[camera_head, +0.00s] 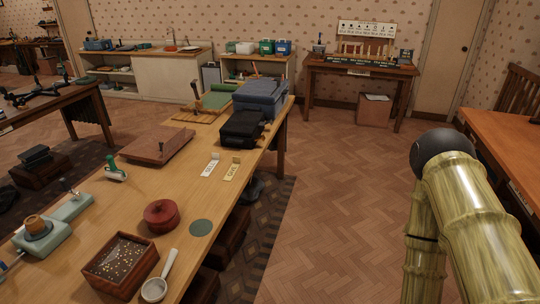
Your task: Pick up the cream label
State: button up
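The cream label (231,173) is a small, narrow tag with dark marks, too small to read. It lies on the wooden table (185,185), near the table's right edge. A similar whiter label (210,168) lies just to its left, apart from it. My arm shows at the right of the picture, well to the right of the table. My gripper is out of view, and nothing covers the label.
A black case (243,129) and blue-grey boxes (262,95) stand behind the labels. A red round pot (161,214), a green disc (201,227) and a wooden tray (97,281) are nearer. The floor (345,190) right of the table is clear.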

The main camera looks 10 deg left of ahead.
aim_at(215, 156)
jog(key=z, duration=0.3)
jog(key=i, duration=0.85)
jog(key=u, duration=0.6)
jog(key=i, duration=0.7)
jog(key=u, duration=0.85)
